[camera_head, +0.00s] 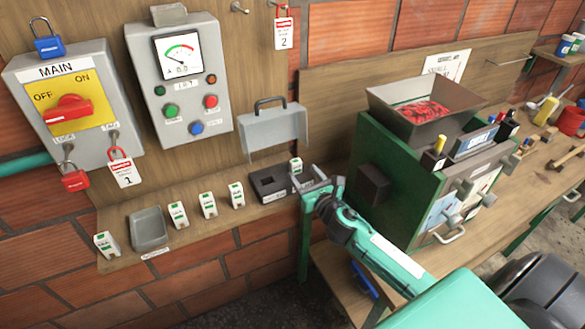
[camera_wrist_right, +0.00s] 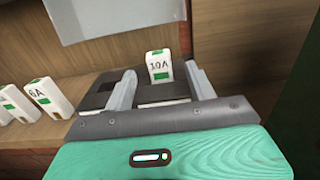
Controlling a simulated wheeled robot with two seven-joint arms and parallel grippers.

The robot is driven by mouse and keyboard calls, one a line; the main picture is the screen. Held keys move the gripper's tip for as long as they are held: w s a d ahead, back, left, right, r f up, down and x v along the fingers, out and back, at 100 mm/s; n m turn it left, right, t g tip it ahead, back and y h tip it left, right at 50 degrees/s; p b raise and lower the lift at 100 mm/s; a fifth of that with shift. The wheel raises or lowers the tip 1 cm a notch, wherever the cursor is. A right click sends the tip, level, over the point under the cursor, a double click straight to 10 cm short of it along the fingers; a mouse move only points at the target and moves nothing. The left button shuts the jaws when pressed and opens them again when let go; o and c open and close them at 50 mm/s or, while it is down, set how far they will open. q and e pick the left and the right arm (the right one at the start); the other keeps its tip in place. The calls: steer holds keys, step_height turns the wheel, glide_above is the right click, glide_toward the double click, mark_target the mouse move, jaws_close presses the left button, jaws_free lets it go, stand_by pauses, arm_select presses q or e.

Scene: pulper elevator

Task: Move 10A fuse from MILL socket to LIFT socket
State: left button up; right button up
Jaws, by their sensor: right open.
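The 10A fuse (camera_head: 295,165), white with a green mark, stands upright at the right end of the dark fuse block (camera_head: 268,186). In the right wrist view the fuse (camera_wrist_right: 159,68) shows its 10A label between and beyond my open fingers, with a gap on each side. My right gripper (camera_head: 308,181) is open and empty, close in front of the fuse. The block's left part shows a dark recess with no fuse standing in it. The MILL and LIFT socket labels are not readable. My left gripper is not in view.
Several spare fuses (camera_head: 208,205) and a grey tray (camera_head: 149,231) stand on the shelf to the left. A 6A fuse (camera_wrist_right: 48,96) is left of the block. A raised grey cover (camera_head: 273,131) hangs above it. The green mill (camera_head: 395,170) stands close to the right.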

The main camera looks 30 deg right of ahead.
mark_target(297, 166)
steer(key=w+p, duration=0.2)
steer(key=w, duration=0.3)
steer(key=shift+w+f, duration=0.1)
steer(key=shift+w, duration=0.4)
steer(key=shift+c, duration=0.3)
steer(key=c, duration=1)
